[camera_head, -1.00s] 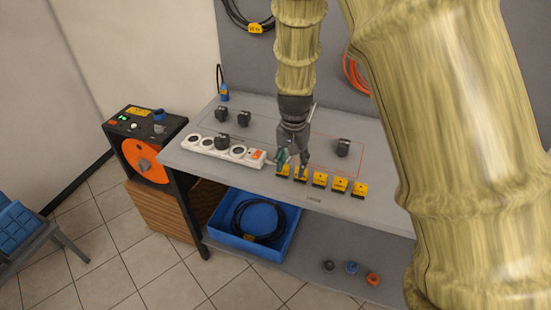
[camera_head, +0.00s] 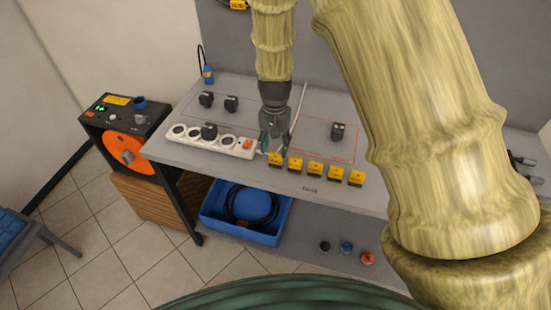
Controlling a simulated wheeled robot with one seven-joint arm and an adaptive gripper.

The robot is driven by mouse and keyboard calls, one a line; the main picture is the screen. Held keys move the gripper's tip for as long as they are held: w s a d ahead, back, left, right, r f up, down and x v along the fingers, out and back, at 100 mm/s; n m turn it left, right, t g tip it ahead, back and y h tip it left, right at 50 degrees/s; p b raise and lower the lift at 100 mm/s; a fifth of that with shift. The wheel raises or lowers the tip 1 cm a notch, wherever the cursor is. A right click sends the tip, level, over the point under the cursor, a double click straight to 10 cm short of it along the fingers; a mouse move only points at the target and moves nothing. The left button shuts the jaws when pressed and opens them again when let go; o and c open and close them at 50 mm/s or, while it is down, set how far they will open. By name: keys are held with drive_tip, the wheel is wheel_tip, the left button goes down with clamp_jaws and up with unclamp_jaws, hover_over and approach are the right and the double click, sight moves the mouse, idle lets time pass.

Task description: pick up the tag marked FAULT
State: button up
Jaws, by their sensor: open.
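A row of several yellow tags (camera_head: 315,169) stands along the front of the grey bench (camera_head: 240,108). Each tag bears a small dark mark, but the words are too small to read, so I cannot tell which one is marked FAULT. My gripper (camera_head: 269,149) is open and empty, pointing down just above and behind the leftmost yellow tag (camera_head: 275,160). I cannot tell whether it touches that tag.
A white power strip (camera_head: 210,139) with a black plug lies left of my gripper. Black plugs (camera_head: 231,103) stand behind it, another (camera_head: 338,132) to the right. A blue bin (camera_head: 241,213) with cable sits on the lower shelf. An orange reel unit (camera_head: 122,153) stands at left.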

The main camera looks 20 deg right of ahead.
sight(276, 153)
drive_tip(key=shift+w+d+f+p, duration=0.1)
drive_tip(key=shift+f+p, duration=0.6)
drive_tip(key=shift+f, duration=0.65)
drive_tip(key=shift+d+f+p, duration=0.1)
drive_tip(key=shift+f+p, duration=0.55)
drive_tip(key=shift+f, duration=0.65)
drive_tip(key=c, duration=0.5)
